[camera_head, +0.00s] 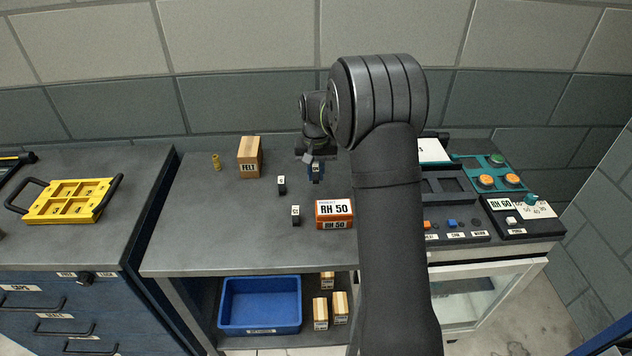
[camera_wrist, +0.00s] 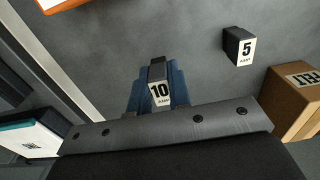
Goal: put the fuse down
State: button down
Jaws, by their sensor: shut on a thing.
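My gripper (camera_head: 316,173) is shut on a small dark fuse with a white label reading 10 (camera_wrist: 160,93). In the wrist view the fuse sits between the blue fingers, label facing the camera. The grey bench top (camera_head: 230,220) lies beneath. I cannot tell whether the fuse touches it. A similar black block labelled 5 (camera_wrist: 236,44) stands apart on the bench; it also shows in the head view (camera_head: 282,187). Another black block (camera_head: 295,216) stands nearer the front edge. My arm hides part of the bench to the right of the gripper.
A wooden FELT box (camera_head: 249,160) and a small brass cylinder (camera_head: 216,162) stand at the back left. An orange and white RH 50 box (camera_head: 334,222) stands in front of the gripper. A control panel (camera_head: 486,180) is at the right. Bare bench lies at the front left.

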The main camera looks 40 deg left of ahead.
aim_at(316, 182)
jog(key=shift+f, duration=1.85)
jog(key=c, duration=1.3)
grip_release()
jog(key=shift+f, duration=0.15)
jog(key=shift+c, duration=0.2)
notch_tip(316, 182, up, 12)
jog(key=shift+r, duration=0.2)
jog(key=shift+f, duration=0.1)
jog(key=shift+f, duration=4.05)
jog(key=shift+f, duration=0.1)
